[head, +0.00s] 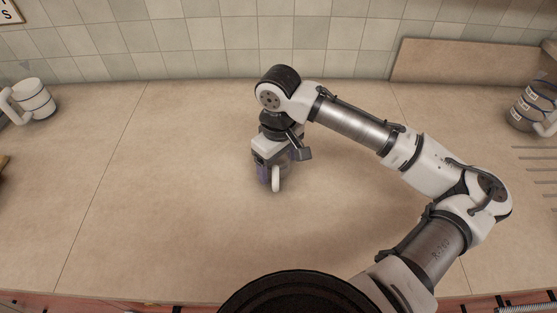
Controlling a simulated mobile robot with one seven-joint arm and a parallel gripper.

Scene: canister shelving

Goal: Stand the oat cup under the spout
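A small cup (263,174) with a purplish side and a pale handle is directly below my gripper (272,160) near the middle of the counter. My gripper points down and covers the cup's top. The fingers are mostly hidden, so I cannot tell if they are closed on it or if the cup touches the counter. A white cup with dark bands and a handle (35,101) stands at the far left. I cannot tell which cup is the oat one. No spout is clearly visible.
A flat board (460,62) leans on the tiled wall at the back right. The beige counter (160,190) is clear left of my gripper.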

